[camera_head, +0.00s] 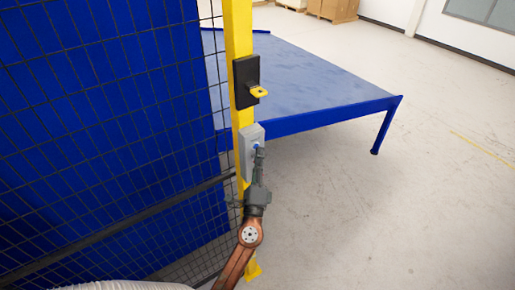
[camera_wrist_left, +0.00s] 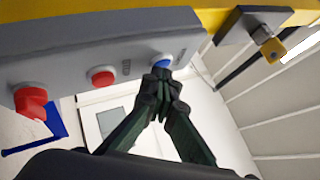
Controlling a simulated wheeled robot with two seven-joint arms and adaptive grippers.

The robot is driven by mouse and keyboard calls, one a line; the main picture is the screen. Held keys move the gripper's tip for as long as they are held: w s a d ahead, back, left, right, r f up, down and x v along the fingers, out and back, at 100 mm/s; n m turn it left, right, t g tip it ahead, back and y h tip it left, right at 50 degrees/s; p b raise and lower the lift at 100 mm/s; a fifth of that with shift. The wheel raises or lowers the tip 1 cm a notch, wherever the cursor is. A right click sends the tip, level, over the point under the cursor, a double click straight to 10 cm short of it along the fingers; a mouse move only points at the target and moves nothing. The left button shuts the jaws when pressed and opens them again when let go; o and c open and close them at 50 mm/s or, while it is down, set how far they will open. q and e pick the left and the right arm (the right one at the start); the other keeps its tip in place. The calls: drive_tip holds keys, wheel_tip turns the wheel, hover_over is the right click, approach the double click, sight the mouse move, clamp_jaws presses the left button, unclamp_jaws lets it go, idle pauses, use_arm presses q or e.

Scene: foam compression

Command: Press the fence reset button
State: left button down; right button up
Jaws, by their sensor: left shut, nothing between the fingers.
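A grey button box (camera_head: 246,150) is fixed to the yellow fence post (camera_head: 239,50). In the left wrist view the box (camera_wrist_left: 60,62) carries a red mushroom button (camera_wrist_left: 31,100), a flatter red button (camera_wrist_left: 102,76) and a blue button (camera_wrist_left: 162,61); its labels are too small to read. My left gripper (camera_head: 259,152) is shut and empty, in front of the box. In the left wrist view its closed fingertips (camera_wrist_left: 160,75) are right at the blue button and cover its lower edge. I cannot tell whether they touch or press it. My right gripper is out of view.
A black latch plate with a yellow tab (camera_head: 258,92) sits on the post above the box. Black mesh fence (camera_head: 120,130) stands to the left, with a blue panel behind. A blue table (camera_head: 310,85) stands behind the post. The floor at right is clear.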

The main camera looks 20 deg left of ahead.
use_arm(q)
drive_tip(key=shift+s+f, duration=0.1)
drive_tip(key=shift+s, duration=0.1)
drive_tip(key=s+d+b, duration=0.1)
drive_tip(key=s+d, duration=0.2)
drive_tip(key=d, duration=0.2)
drive_tip(key=shift+s, duration=0.35)
idle(0.9)
